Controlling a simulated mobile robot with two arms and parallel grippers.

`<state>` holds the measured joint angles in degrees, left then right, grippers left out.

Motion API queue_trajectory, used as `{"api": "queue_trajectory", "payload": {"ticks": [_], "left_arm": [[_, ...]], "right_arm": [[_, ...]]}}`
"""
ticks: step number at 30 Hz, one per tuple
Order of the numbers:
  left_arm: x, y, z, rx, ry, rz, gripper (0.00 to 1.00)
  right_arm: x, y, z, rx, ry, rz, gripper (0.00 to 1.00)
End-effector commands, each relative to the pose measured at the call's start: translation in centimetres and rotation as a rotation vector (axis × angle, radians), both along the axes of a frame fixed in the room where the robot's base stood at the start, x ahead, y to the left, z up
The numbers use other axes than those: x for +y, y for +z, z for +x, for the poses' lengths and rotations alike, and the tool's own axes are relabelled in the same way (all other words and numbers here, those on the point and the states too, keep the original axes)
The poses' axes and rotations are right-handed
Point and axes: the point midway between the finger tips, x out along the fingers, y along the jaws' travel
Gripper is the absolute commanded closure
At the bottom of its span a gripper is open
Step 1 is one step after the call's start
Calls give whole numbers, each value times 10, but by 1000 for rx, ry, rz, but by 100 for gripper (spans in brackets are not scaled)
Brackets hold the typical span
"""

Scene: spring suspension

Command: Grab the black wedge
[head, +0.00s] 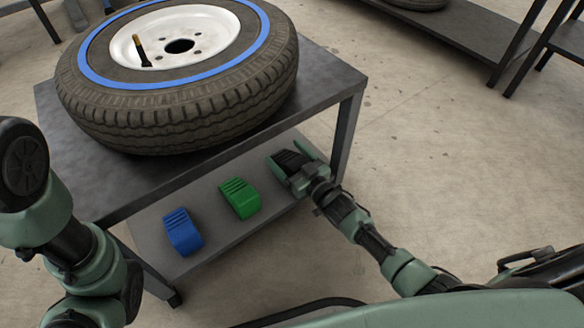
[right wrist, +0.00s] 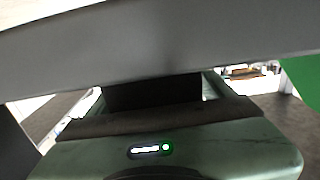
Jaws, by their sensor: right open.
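The black wedge (head: 288,158) lies on the lower shelf of the table, at the right end of a row of wedges. My right gripper (head: 293,161) is open, with its fingers on either side of the black wedge. In the right wrist view the black wedge (right wrist: 152,93) shows as a dark block between the fingers, partly hidden by the gripper body. I cannot tell whether the fingers touch it. Part of my left arm shows at the left of the head view, but its gripper is not visible.
A green wedge (head: 240,197) and a blue wedge (head: 182,232) sit on the same lower shelf (head: 215,228). The grey tabletop (head: 325,85) is close above my right gripper and carries a large tyre (head: 180,120). The floor to the right is clear.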

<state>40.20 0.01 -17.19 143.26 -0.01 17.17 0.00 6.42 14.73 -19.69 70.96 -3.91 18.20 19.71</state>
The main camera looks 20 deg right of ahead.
Motion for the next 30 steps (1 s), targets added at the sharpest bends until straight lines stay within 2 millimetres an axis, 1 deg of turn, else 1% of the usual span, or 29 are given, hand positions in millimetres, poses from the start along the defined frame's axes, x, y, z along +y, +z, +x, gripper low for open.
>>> {"api": "queue_trajectory", "payload": {"ticks": [2, 3, 5, 6, 8, 9, 11, 12, 19, 22, 26, 28, 29, 30], "left_arm": [[0, 1, 0, 0, 0, 0, 64], [0, 1, 0, 0, 0, 0, 64], [0, 1, 0, 0, 0, 0, 64], [0, 1, 0, 0, 0, 0, 64], [0, 1, 0, -1, 0, 0, 64], [0, 1, 0, -1, 0, 0, 64], [0, 1, 0, -1, 0, 0, 64], [0, 1, 0, -1, 0, 0, 64], [0, 1, 0, -1, -1, 0, 64], [0, 5, -1, -2, -1, 0, 64], [0, 13, 1, 1, -3, -1, 64], [1, 19, 4, 12, -3, -3, 64], [1, 20, 7, 18, -4, -4, 64], [1, 17, 17, 44, -2, -4, 64]], "right_arm": [[0, 1, 0, 0, 0, 0, 18], [0, 1, 0, 0, 0, 0, 24], [0, 1, 0, 0, 0, 0, 40], [0, 1, 0, 0, 0, 0, 52], [0, 1, 0, 0, 0, 0, 68], [0, 1, 0, 0, 0, 0, 79], [0, 1, 0, 0, 0, 0, 96], [0, 1, 0, 0, 0, 0, 100], [0, 3, 0, -5, 1, 2, 100], [0, 7, 0, -5, 1, 2, 100], [0, 20, 0, -5, 1, 2, 100], [0, 32, 0, -6, 1, 2, 100], [0, 36, 0, -6, 1, 2, 100], [0, 42, 0, -6, 1, 2, 100]]}}
